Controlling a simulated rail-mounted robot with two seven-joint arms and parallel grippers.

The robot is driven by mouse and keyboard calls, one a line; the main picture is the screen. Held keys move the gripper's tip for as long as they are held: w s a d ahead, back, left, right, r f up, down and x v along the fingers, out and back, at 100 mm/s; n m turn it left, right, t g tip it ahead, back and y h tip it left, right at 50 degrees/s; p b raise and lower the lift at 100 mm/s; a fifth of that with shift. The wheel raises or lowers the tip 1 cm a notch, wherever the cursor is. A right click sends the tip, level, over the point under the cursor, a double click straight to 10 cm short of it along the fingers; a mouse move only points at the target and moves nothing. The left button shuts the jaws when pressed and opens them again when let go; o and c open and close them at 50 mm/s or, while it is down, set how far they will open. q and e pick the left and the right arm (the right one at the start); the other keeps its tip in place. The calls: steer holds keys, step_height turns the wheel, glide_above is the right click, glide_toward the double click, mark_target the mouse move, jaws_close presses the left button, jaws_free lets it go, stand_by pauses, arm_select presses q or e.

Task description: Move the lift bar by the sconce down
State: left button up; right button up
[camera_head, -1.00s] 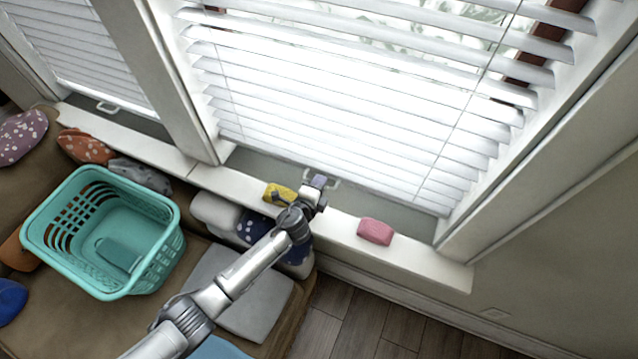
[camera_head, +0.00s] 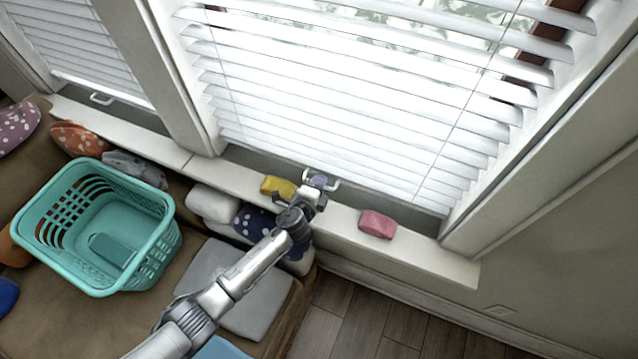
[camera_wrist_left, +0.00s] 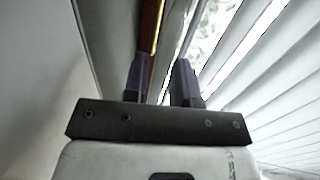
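The right blind's white lift bar (camera_head: 334,184) shows on both sides of my left gripper's fingers in the head view. No sconce is in view. My right gripper is not in view.
A white sill (camera_head: 345,222) runs below the window, with a yellow item (camera_head: 278,186) and a pink item (camera_head: 377,224) on it. A teal basket (camera_head: 60,240) stands at the left among cushions. A second blind (camera_head: 85,45) with its own lift bar (camera_head: 102,98) hangs at the left.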

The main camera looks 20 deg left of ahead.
arm_select(q)
steer(key=shift+o, duration=0.8)
steer(key=shift+s+r, duration=0.1)
steer(key=shift+s, duration=0.1)
steer(key=p+v, duration=0.3)
steer(key=v, duration=1)
steer(key=shift+s+p, duration=0.2)
steer(key=shift+p, duration=0.15)
